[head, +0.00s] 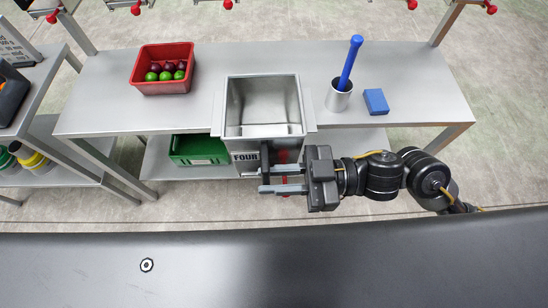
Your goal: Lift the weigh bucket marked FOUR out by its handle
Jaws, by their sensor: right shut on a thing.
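The weigh bucket marked FOUR (264,131) is an open, empty steel box in the middle of the steel table. Its white FOUR label (245,157) shows on the front face, left of my gripper. A dark upright handle (264,154) stands at that front face. My right gripper (265,179) reaches in from the right, its two grey fingers pointing left in front of the bucket. It is shut on the handle, though the exact contact is partly hidden. The bucket sits level between two side rails. My left gripper is not in view.
On the steel table (206,120) are a red crate (138,73) of purple and green produce at left, a steel cup (338,98) with a blue-handled tool, and a blue block (376,101) at right. A green crate (185,151) is on the lower shelf.

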